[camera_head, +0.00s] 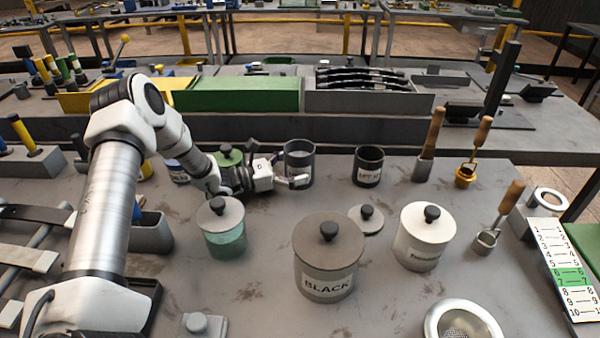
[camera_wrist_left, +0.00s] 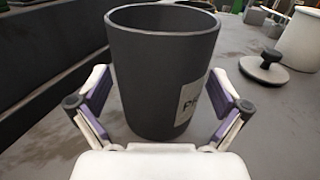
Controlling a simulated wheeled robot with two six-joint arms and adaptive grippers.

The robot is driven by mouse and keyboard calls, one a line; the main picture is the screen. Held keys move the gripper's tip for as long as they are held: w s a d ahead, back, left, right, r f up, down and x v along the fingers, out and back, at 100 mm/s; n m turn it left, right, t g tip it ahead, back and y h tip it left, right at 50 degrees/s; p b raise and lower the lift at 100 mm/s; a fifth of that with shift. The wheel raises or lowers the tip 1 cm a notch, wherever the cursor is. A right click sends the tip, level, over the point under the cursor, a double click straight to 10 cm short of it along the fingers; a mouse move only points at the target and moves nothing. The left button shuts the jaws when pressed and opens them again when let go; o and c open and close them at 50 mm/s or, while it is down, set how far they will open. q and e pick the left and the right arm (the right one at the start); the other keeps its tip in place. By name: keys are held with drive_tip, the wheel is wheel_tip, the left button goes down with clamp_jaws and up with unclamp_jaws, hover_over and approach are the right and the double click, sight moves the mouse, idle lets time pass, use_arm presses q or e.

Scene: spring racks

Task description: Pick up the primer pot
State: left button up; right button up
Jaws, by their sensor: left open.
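The primer pot (camera_head: 299,163) is a dark grey, open-topped pot standing upright on the table in the head view. In the left wrist view the pot (camera_wrist_left: 160,70) fills the middle, with a pale label on its right side starting with "P"; the rest of the label is cut off by the viewing angle. My left gripper (camera_head: 283,181) is open at the pot's near left side. In the wrist view its two fingers (camera_wrist_left: 162,97) stand on either side of the lower pot, with the pot between or just beyond them. My right gripper is not in view.
A loose lid (camera_head: 367,218) lies on the table. Nearby stand a lidded BLACK pot (camera_head: 328,262), a lidded white pot (camera_head: 424,240), a lidded green pot (camera_head: 222,230) and a small dark pot (camera_head: 368,167). Wooden-handled tools (camera_head: 428,150) stand at right.

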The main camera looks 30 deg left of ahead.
use_arm(q)
drive_tip(key=shift+s+a+r, duration=0.1)
drive_tip(key=shift+s, duration=0.05)
drive_tip(key=c, duration=1.6)
drive_tip(key=shift+c, duration=0.2)
